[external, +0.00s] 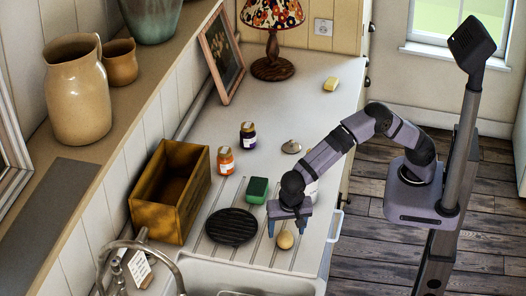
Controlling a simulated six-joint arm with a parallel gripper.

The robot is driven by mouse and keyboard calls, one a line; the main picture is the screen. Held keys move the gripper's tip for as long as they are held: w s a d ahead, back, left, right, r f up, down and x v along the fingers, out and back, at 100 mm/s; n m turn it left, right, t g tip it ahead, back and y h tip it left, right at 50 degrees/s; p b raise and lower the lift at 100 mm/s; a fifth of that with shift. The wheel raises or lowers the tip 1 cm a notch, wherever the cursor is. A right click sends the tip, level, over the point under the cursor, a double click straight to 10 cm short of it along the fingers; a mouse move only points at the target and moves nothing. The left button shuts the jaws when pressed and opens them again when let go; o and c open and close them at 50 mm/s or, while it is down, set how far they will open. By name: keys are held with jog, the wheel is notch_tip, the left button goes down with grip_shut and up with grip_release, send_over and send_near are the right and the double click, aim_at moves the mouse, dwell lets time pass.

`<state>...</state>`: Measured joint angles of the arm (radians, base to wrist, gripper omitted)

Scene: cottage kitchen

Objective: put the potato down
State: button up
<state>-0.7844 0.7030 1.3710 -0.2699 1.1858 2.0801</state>
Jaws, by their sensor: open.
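The potato (285,240) is a small tan lump on the grooved drainboard, near the front right of the counter. My gripper (285,229) is open, with its fingers pointing down just above and around the potato's place. From this view I cannot tell whether a finger touches the potato. The potato appears to rest on the counter surface.
A black round trivet (232,227) and a green sponge (257,190) lie left of my gripper. A wooden crate (170,192), an orange-labelled jar (225,161) and a dark jar (248,136) stand farther left and back. The sink and faucet (140,250) are in front.

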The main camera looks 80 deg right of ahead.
aim_at(286, 235)
jog(key=shift+p+x, duration=0.7)
jog(key=shift+x, duration=1.25)
jog(key=shift+d, duration=0.1)
jog(key=shift+r, duration=0.1)
jog(key=c, duration=1.3)
notch_tip(286, 235, up, 10)
jog(key=b, duration=0.3)
